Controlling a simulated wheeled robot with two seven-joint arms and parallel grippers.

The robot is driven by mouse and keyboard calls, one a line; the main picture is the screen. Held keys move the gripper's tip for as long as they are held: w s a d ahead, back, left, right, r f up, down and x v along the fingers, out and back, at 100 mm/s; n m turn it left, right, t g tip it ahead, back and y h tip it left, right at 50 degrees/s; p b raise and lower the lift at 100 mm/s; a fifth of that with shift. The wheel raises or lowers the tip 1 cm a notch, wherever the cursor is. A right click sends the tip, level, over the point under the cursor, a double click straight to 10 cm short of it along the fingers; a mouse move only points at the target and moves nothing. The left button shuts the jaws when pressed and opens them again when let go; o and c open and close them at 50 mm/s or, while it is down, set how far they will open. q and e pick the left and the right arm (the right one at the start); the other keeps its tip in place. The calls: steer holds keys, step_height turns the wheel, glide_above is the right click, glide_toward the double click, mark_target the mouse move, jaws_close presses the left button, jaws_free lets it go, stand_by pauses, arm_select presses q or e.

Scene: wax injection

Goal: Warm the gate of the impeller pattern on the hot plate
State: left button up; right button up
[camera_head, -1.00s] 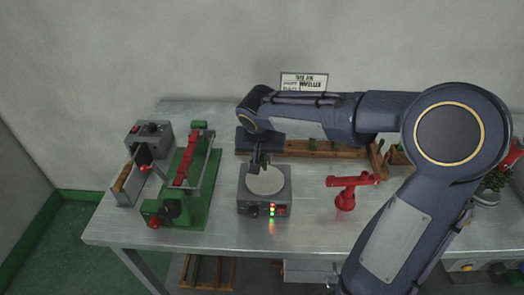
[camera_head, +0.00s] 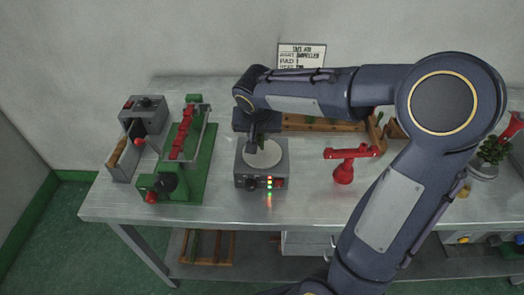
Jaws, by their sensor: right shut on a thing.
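The hot plate (camera_head: 270,157) is a grey box with a pale round top and lit indicators on its front, standing on the bench. My right gripper (camera_head: 257,146) points down over the back left part of the round top. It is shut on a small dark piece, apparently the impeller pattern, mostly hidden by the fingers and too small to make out. I cannot tell whether its gate touches the plate. My left gripper is not in view.
A green press with red parts (camera_head: 183,150) and a grey box unit (camera_head: 143,122) stand left. A wooden rack (camera_head: 330,124) lies behind, partly covered by my arm. A red stand (camera_head: 344,170) is right of the hot plate. Bare bench (camera_head: 220,205) lies in front.

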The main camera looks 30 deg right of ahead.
steer(key=shift+f+b, duration=0.7)
steer(key=shift+b, duration=0.2)
stand_by(2.6)
step_height(320, 180, up, 6)
steer(key=p, duration=0.4)
steer(key=shift+r, duration=0.15)
